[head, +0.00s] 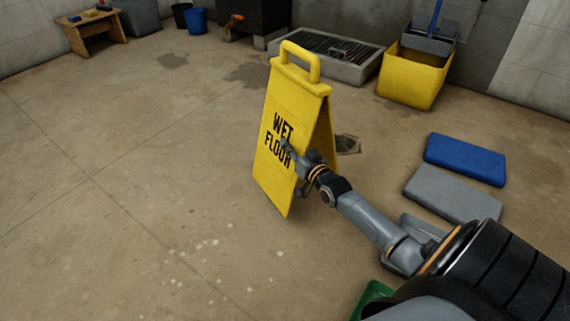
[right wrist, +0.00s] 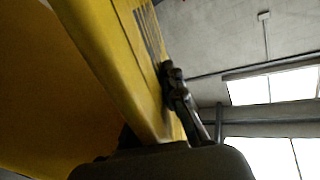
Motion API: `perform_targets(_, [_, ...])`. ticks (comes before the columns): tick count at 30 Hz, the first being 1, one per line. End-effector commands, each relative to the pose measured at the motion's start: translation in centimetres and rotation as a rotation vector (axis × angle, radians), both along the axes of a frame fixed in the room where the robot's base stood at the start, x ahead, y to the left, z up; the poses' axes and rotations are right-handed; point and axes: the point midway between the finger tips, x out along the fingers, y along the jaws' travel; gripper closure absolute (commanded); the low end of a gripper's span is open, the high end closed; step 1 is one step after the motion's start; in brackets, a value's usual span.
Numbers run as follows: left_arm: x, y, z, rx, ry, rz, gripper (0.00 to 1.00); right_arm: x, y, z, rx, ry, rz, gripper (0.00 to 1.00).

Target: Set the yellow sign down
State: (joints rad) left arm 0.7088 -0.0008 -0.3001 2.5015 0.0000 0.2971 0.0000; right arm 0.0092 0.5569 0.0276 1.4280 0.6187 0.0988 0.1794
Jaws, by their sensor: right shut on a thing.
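The yellow sign (head: 282,100), an A-frame with a handle on top and "WET FLOOR" on its front panel, stands near the middle of the head view. It is upright with its two panels spread. My right gripper (head: 291,152) is shut on the right edge of its front panel, at about mid-height. In the right wrist view the yellow panel (right wrist: 105,65) fills the left, with a dark finger of my right gripper (right wrist: 178,95) against its face. I cannot tell whether the sign's lower edge touches the floor. My left gripper is not in view.
A small dark drain (head: 348,144) is in the floor behind the sign. A blue pad (head: 465,160) and grey pad (head: 450,195) lie to the right. A grated basin (head: 345,70) and yellow mop bucket (head: 412,80) stand behind. The floor (head: 130,180) to the left is clear.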

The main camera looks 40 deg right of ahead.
Motion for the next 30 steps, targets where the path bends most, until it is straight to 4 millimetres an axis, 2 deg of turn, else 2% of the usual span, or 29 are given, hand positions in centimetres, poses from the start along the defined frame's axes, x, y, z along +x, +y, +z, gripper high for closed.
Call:
perform_targets(7, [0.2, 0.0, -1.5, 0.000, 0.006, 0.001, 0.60, 0.9, 0.7, -1.2, -0.002, -0.008, -0.001, 1.00])
perform_targets(13, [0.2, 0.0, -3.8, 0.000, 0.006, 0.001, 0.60, 1.0, 0.8, -4.2, -0.004, -0.006, 0.000, 1.00])
perform_targets(21, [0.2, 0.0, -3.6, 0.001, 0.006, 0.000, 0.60, 1.0, 0.8, -4.2, -0.004, -0.006, 0.000, 1.00])
perform_targets(22, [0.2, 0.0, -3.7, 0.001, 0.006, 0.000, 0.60, 0.9, 0.9, -4.6, -0.001, 0.002, 0.000, 0.89])
perform_targets(25, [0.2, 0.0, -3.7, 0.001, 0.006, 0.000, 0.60, 0.9, 0.9, -4.6, 0.000, 0.002, 0.000, 0.69])
perform_targets(30, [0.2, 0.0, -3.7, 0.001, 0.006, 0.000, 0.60, 0.9, 0.9, -4.6, 0.000, 0.001, -0.001, 0.68])
